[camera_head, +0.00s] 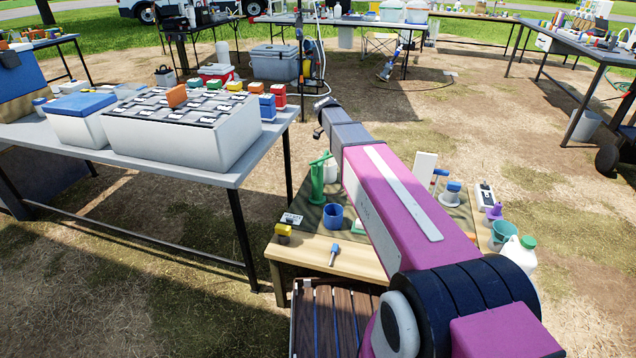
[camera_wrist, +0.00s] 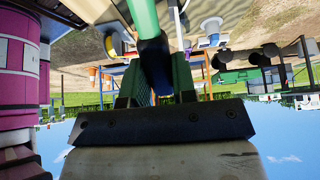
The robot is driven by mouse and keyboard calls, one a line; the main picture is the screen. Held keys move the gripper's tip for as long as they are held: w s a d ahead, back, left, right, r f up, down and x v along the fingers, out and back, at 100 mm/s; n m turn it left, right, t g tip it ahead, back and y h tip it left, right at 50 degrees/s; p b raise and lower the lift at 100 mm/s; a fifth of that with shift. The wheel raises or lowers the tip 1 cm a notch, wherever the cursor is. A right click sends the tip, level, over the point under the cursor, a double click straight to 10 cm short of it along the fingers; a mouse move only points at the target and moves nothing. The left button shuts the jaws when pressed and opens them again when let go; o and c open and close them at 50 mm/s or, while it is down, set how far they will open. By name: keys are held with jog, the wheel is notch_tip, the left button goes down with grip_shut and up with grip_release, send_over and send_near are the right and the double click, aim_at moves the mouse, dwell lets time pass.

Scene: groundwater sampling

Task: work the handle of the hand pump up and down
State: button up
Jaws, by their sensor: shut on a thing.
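The green hand pump (camera_head: 317,182) stands upright on the low wooden table, left of my arm in the head view. Its top part slants toward my arm, which hides whatever lies behind it. In the wrist view, a green bar (camera_wrist: 143,18) runs up to the top edge and ends in a dark blue grip (camera_wrist: 152,52). My gripper (camera_wrist: 155,80) is shut around this grip, with one green finger on each side. In the head view my gripper is hidden by my arm.
A white jug (camera_head: 521,254) and green cup (camera_head: 503,234) are to the right. A grey table (camera_head: 205,172) with a white cooler stands left.

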jog(key=s+d+f+t+y, duration=0.1)
jog(key=d+f+t+y, duration=0.1)
jog(key=f+y, duration=0.3)
notch_tip(320, 180, down, 3)
jog(key=shift+d+r+y, duration=0.1)
jog(key=shift+d+y, duration=0.3)
jog(key=shift+d, duration=0.15)
jog(key=o, duration=0.9)
jog(key=shift+d, duration=0.1)
